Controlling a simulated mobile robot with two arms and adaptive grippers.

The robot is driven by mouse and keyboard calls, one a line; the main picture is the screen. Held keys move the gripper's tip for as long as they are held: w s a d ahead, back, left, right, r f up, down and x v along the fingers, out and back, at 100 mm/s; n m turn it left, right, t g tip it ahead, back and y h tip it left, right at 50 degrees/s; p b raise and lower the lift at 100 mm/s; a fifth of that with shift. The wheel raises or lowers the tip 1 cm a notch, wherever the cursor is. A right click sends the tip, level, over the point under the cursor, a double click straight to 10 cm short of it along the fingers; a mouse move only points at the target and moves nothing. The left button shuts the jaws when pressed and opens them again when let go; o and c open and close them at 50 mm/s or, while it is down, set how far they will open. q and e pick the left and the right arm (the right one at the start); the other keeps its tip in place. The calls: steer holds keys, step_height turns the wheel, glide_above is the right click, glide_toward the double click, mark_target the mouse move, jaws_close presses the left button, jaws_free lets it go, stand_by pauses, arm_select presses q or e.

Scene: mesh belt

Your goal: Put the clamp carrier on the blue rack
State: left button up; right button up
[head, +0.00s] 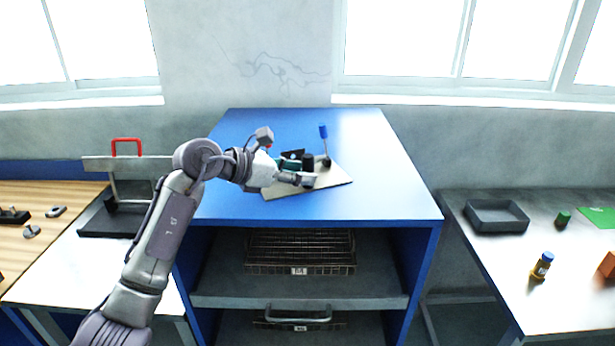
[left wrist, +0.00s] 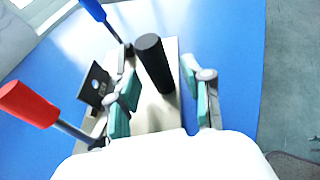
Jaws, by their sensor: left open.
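The clamp carrier is a pale board (head: 335,180) with a black post (head: 308,160), a blue-handled clamp (head: 323,131) and a red-handled one. It lies flat on the top of the blue rack (head: 390,170). The left wrist view shows the black post (left wrist: 154,62), the red handle (left wrist: 28,103) and the blue handle (left wrist: 92,9). My left gripper (head: 297,172) is over the board, its teal fingers apart (left wrist: 162,100). The post stands between or just beyond the fingertips; I cannot tell whether they touch it. The gripper hides part of the board.
A wire basket (head: 300,252) sits on the rack's middle shelf. On the left table a red-handled stand (head: 127,150) rises beside the rack. The right table holds a grey tray (head: 495,216), a green cylinder (head: 563,217) and a blue-and-yellow piece (head: 542,265). The rack top's right side is clear.

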arm_select(q)
steer(key=b+v, duration=0.2)
steer(key=v, duration=0.6)
steer(key=shift+s+a+b, duration=0.1)
steer(key=shift+a+b, duration=0.2)
steer(key=shift+b, duration=0.05)
steer(key=shift+s+a+r, duration=0.3)
steer(key=shift+a, duration=0.1)
